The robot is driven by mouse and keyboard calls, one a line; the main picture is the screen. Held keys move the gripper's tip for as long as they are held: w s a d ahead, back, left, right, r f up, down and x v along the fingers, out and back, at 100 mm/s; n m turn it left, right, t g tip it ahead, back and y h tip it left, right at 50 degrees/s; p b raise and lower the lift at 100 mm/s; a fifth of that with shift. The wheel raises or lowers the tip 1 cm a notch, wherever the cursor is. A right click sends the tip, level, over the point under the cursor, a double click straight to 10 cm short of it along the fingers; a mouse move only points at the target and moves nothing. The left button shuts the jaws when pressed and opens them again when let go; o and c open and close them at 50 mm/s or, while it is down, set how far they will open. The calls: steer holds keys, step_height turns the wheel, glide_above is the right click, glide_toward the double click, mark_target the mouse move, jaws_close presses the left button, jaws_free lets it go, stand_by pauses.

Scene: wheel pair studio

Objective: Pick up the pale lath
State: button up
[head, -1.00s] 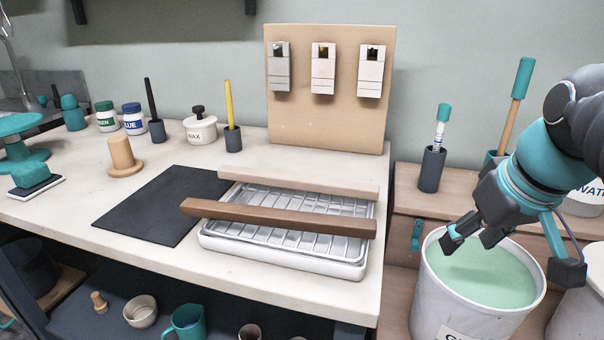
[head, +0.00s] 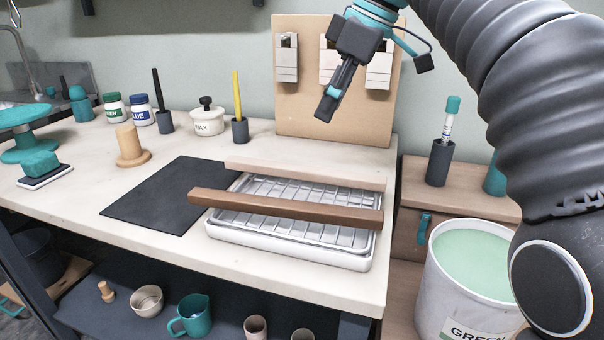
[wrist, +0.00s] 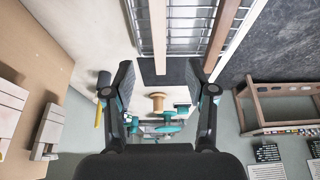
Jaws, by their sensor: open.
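The pale lath (head: 305,173) lies along the back of the silver ribbed tray (head: 290,255), resting across it. A brown lath (head: 285,206) lies across the tray nearer the front. In the wrist view, the pale lath (wrist: 157,35) runs down from the top edge, and the brown lath (wrist: 222,35) is to its right. My gripper (head: 328,108) is high above the table, in front of the upright board, apart from both laths. In the wrist view my gripper (wrist: 161,84) is open and empty, with the pale lath's end showing between its fingers.
The tan board (head: 335,125) with pale holders stands behind the tray. A dark mat (head: 165,197) lies left of it. A wax pot (head: 208,120) and a cup with a yellow stick (head: 240,130) stand at the back. A green-filled bucket (head: 465,262) stands at right.

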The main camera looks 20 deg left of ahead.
mark_target(301, 167)
steer(key=b+x, duration=0.3)
steer(key=x, duration=0.9)
steer(key=shift+w+d+f, duration=0.1)
steer(key=shift+w+f, duration=0.05)
steer(key=shift+f, duration=0.2)
jaws_close()
